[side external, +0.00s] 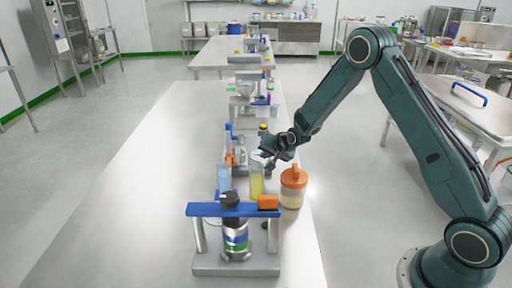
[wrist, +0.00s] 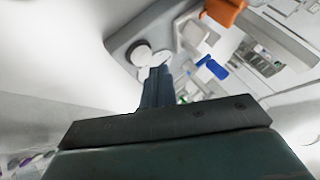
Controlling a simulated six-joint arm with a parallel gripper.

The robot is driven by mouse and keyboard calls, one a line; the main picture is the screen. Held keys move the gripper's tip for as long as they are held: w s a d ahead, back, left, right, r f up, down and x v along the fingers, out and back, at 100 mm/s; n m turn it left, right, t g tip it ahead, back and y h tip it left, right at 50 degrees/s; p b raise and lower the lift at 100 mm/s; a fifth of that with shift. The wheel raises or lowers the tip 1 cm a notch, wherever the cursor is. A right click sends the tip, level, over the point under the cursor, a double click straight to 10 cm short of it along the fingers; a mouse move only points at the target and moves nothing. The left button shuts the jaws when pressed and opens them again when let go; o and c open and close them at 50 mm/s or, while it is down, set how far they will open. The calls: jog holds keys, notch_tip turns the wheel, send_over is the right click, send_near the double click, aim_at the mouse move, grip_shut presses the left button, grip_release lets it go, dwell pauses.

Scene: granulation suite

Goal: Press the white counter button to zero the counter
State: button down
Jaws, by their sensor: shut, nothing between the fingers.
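In the wrist view, a grey rounded panel (wrist: 118,42) carries a round white button (wrist: 139,54). A second pale round part (wrist: 162,58) lies just right of it, partly behind my fingertips. My gripper (wrist: 158,72) is shut and empty, its fingertips close to these two round parts; I cannot tell whether they touch. In the side view, my gripper (side external: 266,162) is low over the bench, beside a small white object (side external: 258,157). The button itself is too small or hidden to make out there.
An orange-lidded jar (side external: 293,188), a yellow-filled container (side external: 257,182) and a blue-topped stand (side external: 205,209) are close in front of my gripper. More equipment (side external: 245,88) stands in a row behind. The bench's left half (side external: 140,190) is clear. An orange part (wrist: 224,10) shows in the wrist view.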

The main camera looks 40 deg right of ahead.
jog(key=shift+f, duration=0.15)
jog(key=shift+f, duration=0.3)
jog(key=shift+f, duration=0.5)
dwell(1.3)
jog(key=shift+r, duration=0.95)
jog(key=shift+r, duration=2.45)
